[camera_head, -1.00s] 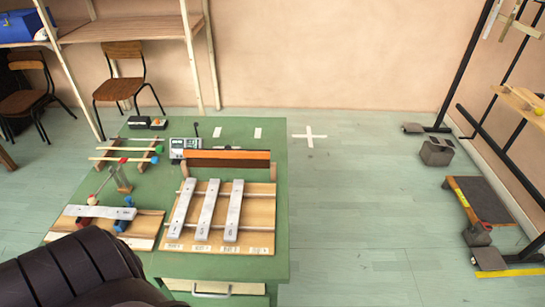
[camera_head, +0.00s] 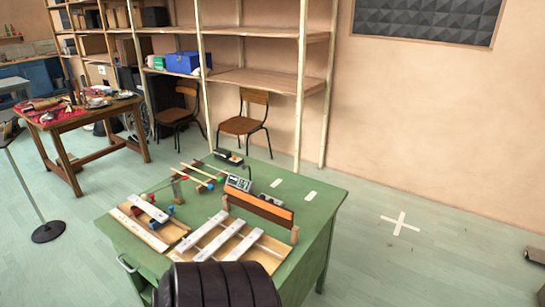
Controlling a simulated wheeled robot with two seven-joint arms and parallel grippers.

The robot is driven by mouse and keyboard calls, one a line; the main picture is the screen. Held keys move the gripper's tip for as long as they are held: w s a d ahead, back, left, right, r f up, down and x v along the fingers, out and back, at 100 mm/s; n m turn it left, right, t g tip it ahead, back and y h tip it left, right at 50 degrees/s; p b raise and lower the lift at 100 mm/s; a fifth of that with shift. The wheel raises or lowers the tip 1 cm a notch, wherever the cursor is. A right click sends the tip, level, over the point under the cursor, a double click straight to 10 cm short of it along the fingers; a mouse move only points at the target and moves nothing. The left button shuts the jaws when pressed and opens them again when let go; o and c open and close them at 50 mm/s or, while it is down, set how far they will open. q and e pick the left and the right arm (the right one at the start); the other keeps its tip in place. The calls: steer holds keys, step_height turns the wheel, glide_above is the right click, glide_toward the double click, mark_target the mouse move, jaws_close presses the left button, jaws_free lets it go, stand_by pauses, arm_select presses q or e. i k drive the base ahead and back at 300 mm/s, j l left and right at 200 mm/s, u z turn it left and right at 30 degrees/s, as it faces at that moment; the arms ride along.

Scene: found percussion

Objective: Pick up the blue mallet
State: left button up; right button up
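A small mallet with a blue head (camera_head: 210,187) lies on a low wooden rack at the left back of the green table (camera_head: 318,232). Its pale stick runs up and left from the head, beside another stick with a green head (camera_head: 220,178). Smaller blue pieces (camera_head: 170,210) show by the metal bars at the left, too small to tell apart. Neither of my grippers is in view.
A dark ribbed padded thing (camera_head: 220,287) stands in front, hiding part of the table's near edge. Metal bars (camera_head: 202,231) on a wooden board and an orange-brown block (camera_head: 262,208) fill the middle. Open floor lies right; a cluttered wooden table (camera_head: 85,119) stands left.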

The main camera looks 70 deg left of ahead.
mark_target(210, 186)
steer(key=i+u, duration=0.5)
steer(key=i+l+u, duration=0.15)
steer(key=i+u, duration=0.6)
steer(key=u, duration=0.25)
steer(key=i+u, duration=0.25)
steer(key=u, duration=0.2)
steer(key=i+l+u, duration=0.2)
steer(key=u, duration=0.3)
steer(key=i+l+u, duration=0.2)
steer(key=u, duration=0.3)
steer(key=i+l+u, duration=0.15)
steer(key=l+u, duration=0.3)
steer(key=i+l+u, duration=0.15)
steer(key=l+u, duration=1.1)
steer(key=u, duration=0.15)
steer(key=k, duration=0.4)
